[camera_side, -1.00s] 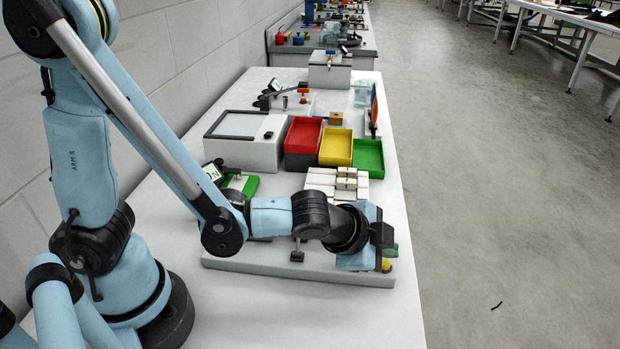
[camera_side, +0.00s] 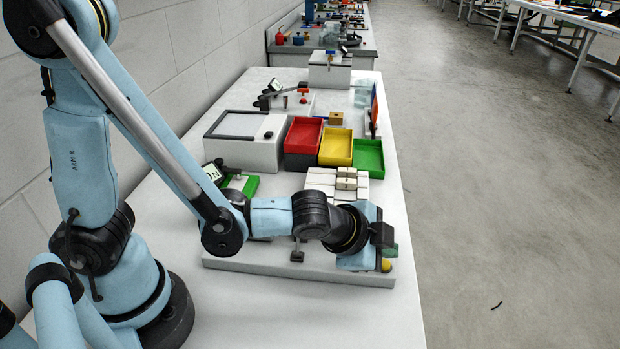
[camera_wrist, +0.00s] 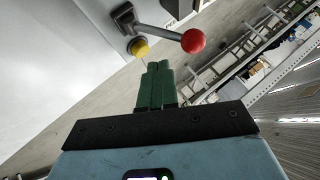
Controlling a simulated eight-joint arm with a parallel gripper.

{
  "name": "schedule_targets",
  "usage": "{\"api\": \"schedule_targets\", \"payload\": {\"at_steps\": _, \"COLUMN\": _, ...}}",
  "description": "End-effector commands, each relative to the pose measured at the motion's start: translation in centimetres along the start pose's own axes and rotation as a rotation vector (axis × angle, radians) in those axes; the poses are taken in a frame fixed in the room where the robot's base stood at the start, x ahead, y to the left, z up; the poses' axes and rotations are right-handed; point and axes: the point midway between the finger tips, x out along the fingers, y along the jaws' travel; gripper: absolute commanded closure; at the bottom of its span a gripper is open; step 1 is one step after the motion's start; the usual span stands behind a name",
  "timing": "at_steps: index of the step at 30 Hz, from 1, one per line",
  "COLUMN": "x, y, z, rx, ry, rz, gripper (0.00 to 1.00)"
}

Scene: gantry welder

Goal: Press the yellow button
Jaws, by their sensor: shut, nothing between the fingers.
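The yellow button (camera_wrist: 138,47) shows in the wrist view just up and left of my fingertips. In the side view it shows as a small yellow dome (camera_side: 386,266) at the right end of the grey panel (camera_side: 290,268), partly hidden by my wrist. My gripper (camera_wrist: 158,65) has green fingers that are shut together and empty. In the side view a bit of green finger (camera_side: 391,251) shows beside my wrist, close to the button. I cannot tell whether the fingertips touch it.
A lever with a red ball knob (camera_wrist: 193,41) stands right beside the button in the wrist view. Behind the panel in the side view are white blocks (camera_side: 322,181) and red (camera_side: 303,135), yellow (camera_side: 336,146) and green (camera_side: 369,157) trays. The table's right edge is close.

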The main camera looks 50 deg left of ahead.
Motion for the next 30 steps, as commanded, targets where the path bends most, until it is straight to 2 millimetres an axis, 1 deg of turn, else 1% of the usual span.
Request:
{"api": "schedule_targets", "payload": {"at_steps": 12, "x": 0.61, "y": 0.42, "z": 0.40, "rx": 0.000, "ry": 0.000, "rz": 0.000, "gripper": 1.00}}
{"api": "schedule_targets", "payload": {"at_steps": 30, "x": 0.76, "y": 0.55, "z": 0.56, "rx": 0.000, "ry": 0.000, "rz": 0.000, "gripper": 1.00}}
